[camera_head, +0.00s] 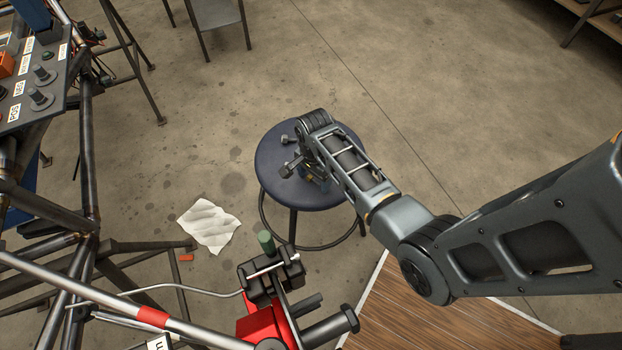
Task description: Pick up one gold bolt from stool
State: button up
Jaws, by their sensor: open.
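The stool (268,163) has a round dark blue seat and stands in the middle of the camera_head view. My gripper (311,172) is over the right half of the seat, at the end of my folded arm. It is open, but the arm link above it hides much of it. A small yellow-gold spot shows beside the gripper; I cannot tell whether it is a bolt. Grey bolt-like shapes show at the left of my gripper, over the seat; I cannot tell whether they lie on it. No gold bolt can be clearly made out.
A tube chassis (87,165) with a control panel (35,85) fills the left side. A red and black clamp-like tool (268,290) is in front of the stool. A white cloth (209,226) lies on the floor at its left.

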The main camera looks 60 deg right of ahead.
jog(key=shift+c, duration=0.4)
jog(key=c, duration=1)
jog(key=shift+c, duration=0.2)
